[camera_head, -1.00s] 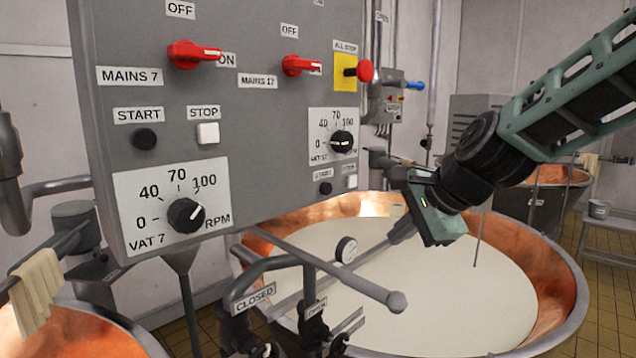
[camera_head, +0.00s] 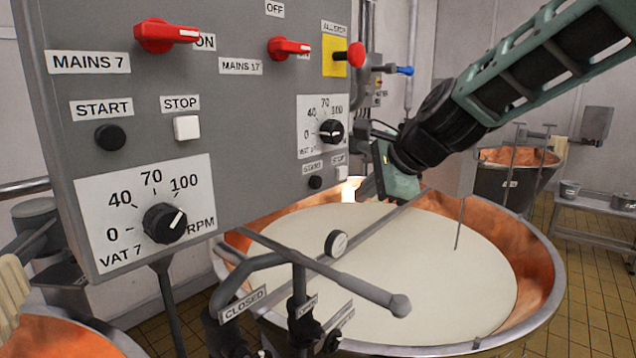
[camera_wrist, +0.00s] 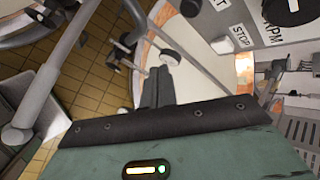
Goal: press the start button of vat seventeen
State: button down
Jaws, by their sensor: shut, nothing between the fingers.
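The start button of vat 17 (camera_head: 315,182) is a small black knob low on the grey panel, under a START label. The white stop button (camera_head: 341,173) sits right of it, and the vat 17 dial (camera_head: 331,131) is above. In the wrist view a dark round thing at the top edge (camera_wrist: 190,7) seems to be the start button, with the white stop button (camera_wrist: 222,46) beside it. My gripper (camera_wrist: 155,75) is shut and empty, apart from the buttons. In the head view its green hand is right of the panel, over the vat; its fingertips are not clear there.
Vat 7's start button (camera_head: 110,137), stop button (camera_head: 187,127) and dial (camera_head: 165,223) are nearer on the same panel (camera_head: 240,100). A red all-stop knob (camera_head: 355,54) juts out above. A copper vat (camera_head: 530,270) of white liquid and a valve handle (camera_head: 398,305) lie below.

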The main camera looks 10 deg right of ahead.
jog(key=w+a+p, duration=0.1)
jog(key=w+a, duration=0.3)
jog(key=w, duration=0.1)
jog(key=shift+w+p, duration=0.3)
jog(key=shift+w, duration=0.1)
jog(key=shift+w+a, duration=0.1)
jog(key=shift+a, duration=0.05)
dwell(1.7)
jog(key=shift+w+a, duration=0.2)
jog(key=shift+w, duration=0.05)
jog(key=shift+w+a+p, duration=0.3)
jog(key=shift+w+p, duration=0.1)
jog(key=shift+p, duration=0.1)
dwell(0.8)
jog(key=shift+s+d+b, duration=0.3)
jog(key=shift+s+d, duration=0.2)
jog(key=shift+s, duration=0.25)
jog(key=shift+s+d+b, duration=0.35)
jog(key=shift+s+d, duration=0.4)
jog(key=shift+s, duration=0.3)
jog(key=shift+s+d+b, duration=0.35)
jog(key=shift+s+d, duration=0.4)
jog(key=shift+s, duration=0.25)
